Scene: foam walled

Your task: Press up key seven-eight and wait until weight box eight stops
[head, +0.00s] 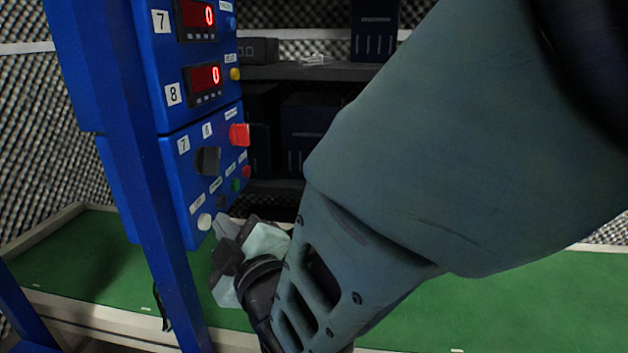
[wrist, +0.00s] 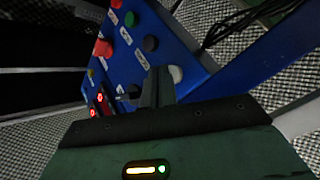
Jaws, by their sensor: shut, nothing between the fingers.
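A blue control panel (head: 180,150) stands at the left in the head view. Its upper part has two red displays, labelled 7 (head: 208,15) and 8 (head: 215,75), each reading 0. The lower part has a black knob (head: 207,160), a red square button (head: 239,135) and small green (head: 235,185), red (head: 246,171), black and white (head: 204,221) round buttons. Their labels are too small to read. My gripper (head: 228,228) is shut and empty by the panel's lower edge. In the wrist view its fingertips (wrist: 160,72) appear beside the white button (wrist: 175,73); contact cannot be told. No weight box can be identified.
A green-topped bench (head: 500,305) with a pale rim runs below the panel. A blue post (head: 150,200) stands in front at left. Dark shelves (head: 310,71) with boxes are behind. Black cables (wrist: 228,22) hang near the panel in the wrist view. Foam walls surround.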

